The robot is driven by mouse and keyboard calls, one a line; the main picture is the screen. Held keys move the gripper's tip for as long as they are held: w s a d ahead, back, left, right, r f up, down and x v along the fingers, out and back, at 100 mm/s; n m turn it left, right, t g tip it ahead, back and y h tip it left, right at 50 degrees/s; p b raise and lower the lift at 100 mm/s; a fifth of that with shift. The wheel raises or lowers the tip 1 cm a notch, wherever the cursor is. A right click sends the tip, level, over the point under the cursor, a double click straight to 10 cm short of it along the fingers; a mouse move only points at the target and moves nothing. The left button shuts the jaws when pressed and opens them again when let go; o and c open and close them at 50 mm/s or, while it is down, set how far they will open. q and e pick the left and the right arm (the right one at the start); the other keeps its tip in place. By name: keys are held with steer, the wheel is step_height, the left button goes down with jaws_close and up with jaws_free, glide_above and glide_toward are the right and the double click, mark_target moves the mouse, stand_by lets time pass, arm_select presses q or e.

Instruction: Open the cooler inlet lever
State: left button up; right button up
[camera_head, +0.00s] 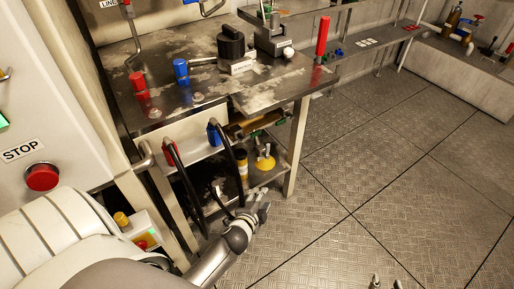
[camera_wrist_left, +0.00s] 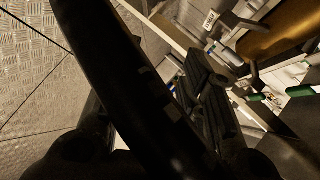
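No lever in view carries a readable cooler inlet label. On the metal bench, a red handle (camera_head: 138,85) and a blue handle (camera_head: 181,71) stand upright at the left. Below the bench front, black curved hoses or bars hang from a red end (camera_head: 169,152) and a blue end (camera_head: 213,134). My left gripper (camera_head: 260,201) is low beside the bench's front leg, its fingers apart. In the left wrist view a thick black curved bar (camera_wrist_left: 125,75) crosses close in front and hides part of the gripper. My right gripper (camera_head: 386,284) shows only its fingertips, apart, at the bottom edge.
The bench top (camera_head: 275,92) carries a black device (camera_head: 232,43). A lower shelf holds a yellow object (camera_head: 264,162). A white panel with a red stop button (camera_head: 41,177) stands at the left. The plated floor (camera_head: 400,185) at right is clear.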

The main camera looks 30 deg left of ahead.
arm_select(q)
step_height(320, 180, up, 6)
steer(key=w+a+m+t+y+b, duration=0.1)
steer(key=w+a+t+b, duration=0.1)
steer(key=w+a+b, duration=0.15)
steer(key=m+t+y+b, duration=0.2)
steer(key=t+y+b, duration=0.1)
steer(key=b, duration=0.1)
glide_toward(256, 135)
steer(key=b+x, duration=0.1)
steer(key=x, duration=0.8)
steer(key=shift+w+a, duration=0.1)
steer(key=shift+x, duration=0.75)
arm_select(e)
step_height(256, 135, up, 21)
steer(key=w+a+t+y, duration=0.1)
steer(key=t+y, duration=0.1)
steer(key=t, duration=0.6)
steer(key=shift+w+a+r, duration=0.15)
steer(key=shift+a+r, duration=0.05)
steer(key=shift+a, duration=0.15)
arm_select(q)
steer(key=shift+n, duration=0.3)
jaws_close()
